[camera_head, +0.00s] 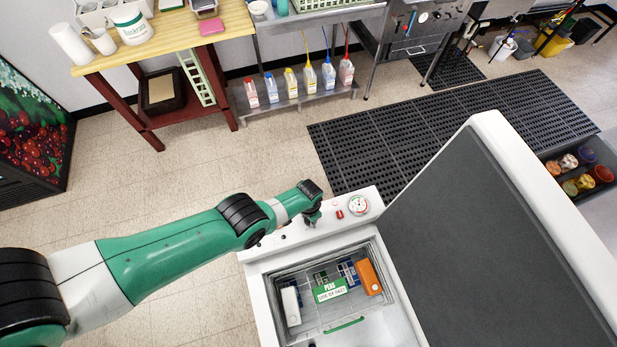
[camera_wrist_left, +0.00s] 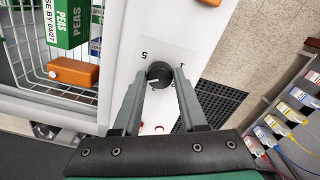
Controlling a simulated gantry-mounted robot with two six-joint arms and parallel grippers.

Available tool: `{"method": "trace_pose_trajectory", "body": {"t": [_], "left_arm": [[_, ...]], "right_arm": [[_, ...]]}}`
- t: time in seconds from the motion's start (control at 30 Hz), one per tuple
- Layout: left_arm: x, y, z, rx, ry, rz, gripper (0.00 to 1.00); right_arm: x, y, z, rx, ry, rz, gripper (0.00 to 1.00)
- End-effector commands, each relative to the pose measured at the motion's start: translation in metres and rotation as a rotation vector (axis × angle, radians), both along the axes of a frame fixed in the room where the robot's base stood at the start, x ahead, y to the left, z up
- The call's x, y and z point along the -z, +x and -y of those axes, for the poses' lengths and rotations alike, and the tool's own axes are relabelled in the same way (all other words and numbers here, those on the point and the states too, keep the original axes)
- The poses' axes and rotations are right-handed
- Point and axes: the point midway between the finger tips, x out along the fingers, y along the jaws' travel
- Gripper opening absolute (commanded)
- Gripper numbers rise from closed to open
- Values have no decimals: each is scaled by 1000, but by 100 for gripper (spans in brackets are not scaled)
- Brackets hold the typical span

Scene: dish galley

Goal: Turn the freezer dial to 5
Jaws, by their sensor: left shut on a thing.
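The freezer dial (camera_wrist_left: 160,74) is a dark round knob on the freezer's white top rim, with a pale pointer mark on its left side in the left wrist view. A printed 5 (camera_wrist_left: 143,55) lies up and left of the knob; the mark does not appear to line up with it. Other scale marks are partly hidden by the fingers. My left gripper (camera_wrist_left: 161,82) is shut on the dial, one finger on each side. In the head view, my left gripper (camera_head: 312,216) reaches down to the rim and hides the dial. My right gripper is not in view.
The white freezer (camera_head: 257,290) is open, with a wire basket holding a green peas box (camera_head: 330,290) and an orange box (camera_head: 369,277). A round gauge (camera_head: 358,204) and red switch (camera_head: 340,214) sit right of my gripper. A dark lid panel (camera_head: 470,230) stands at right.

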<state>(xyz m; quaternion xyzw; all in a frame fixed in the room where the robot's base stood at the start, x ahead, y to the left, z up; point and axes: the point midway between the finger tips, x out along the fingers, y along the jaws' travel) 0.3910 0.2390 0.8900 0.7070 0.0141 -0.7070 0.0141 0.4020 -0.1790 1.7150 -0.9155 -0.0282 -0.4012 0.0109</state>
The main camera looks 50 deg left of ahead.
Motion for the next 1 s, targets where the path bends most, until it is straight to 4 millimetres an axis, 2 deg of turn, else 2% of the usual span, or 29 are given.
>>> {"method": "trace_pose_trajectory", "body": {"t": [0.7, 1.0], "left_arm": [[1, 0, 0, 675, 0, 0, 0], [1, 0, 0, 906, 0, 0, 0]], "right_arm": [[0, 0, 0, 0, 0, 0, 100], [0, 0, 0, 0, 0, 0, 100]]}}
